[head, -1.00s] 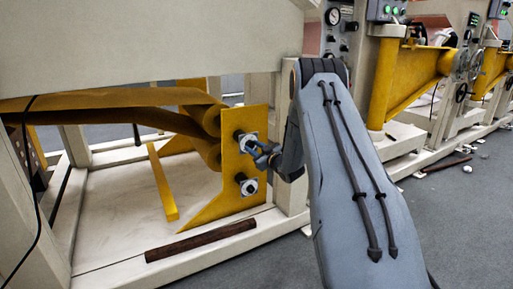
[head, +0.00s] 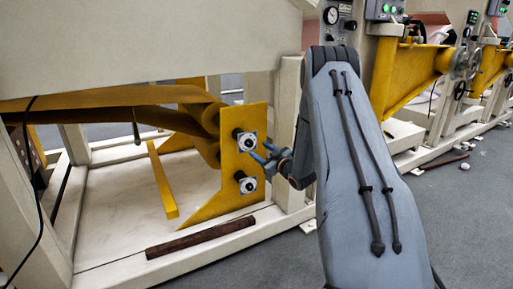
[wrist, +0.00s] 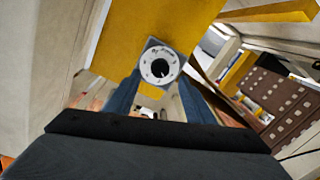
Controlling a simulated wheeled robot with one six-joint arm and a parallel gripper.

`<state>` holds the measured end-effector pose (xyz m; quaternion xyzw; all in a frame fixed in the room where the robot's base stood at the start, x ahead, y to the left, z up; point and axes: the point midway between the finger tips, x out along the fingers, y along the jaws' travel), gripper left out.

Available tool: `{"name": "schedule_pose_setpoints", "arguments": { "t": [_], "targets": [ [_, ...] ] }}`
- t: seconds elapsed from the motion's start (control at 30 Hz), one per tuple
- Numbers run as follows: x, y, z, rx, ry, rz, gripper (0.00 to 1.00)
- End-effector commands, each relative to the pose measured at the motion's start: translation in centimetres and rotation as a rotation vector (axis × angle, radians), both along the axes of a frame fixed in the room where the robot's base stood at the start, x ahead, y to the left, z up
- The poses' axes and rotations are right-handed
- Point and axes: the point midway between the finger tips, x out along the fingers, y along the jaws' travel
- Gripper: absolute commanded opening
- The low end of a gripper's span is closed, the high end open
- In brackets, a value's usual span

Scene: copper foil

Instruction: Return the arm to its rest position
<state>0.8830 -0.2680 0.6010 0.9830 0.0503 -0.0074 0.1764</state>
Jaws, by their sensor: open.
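My arm (head: 355,160) stands in front of the machine, with its upper link rising to a bend near the cream post. My gripper (head: 264,153) is at the left end of the folded forearm, beside the yellow plate (head: 228,190), and its blue fingers are apart with nothing between them. The upper knob (head: 247,142) and the lower knob (head: 247,185) are on that plate. In the wrist view, one round knob (wrist: 160,68) shows ahead between the blue fingers, apart from them. Which knob it is I cannot tell.
The cream machine frame (head: 290,110) is close to my forearm. A dark brown bar (head: 200,237) lies on the frame's base. A thin black cable (head: 37,200) hangs at left. Grey floor (head: 455,225) is open at right.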

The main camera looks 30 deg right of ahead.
Motion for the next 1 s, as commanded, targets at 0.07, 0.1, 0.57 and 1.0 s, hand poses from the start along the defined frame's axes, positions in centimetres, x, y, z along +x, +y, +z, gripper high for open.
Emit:
{"name": "schedule_pose_setpoints", "arguments": {
  "t": [0.07,0.1,0.57,1.0],
  "targets": [
    [-0.7,-0.1,0.1,0.001,0.001,-0.001,0.49],
    [-0.9,-0.1,0.1,0.000,0.000,0.000,0.49],
    [-1.2,-0.1,0.0,0.000,0.000,0.000,0.49],
    [0.5,12.1,2.6,0.001,0.256,0.007,0.49]
  ]
}}
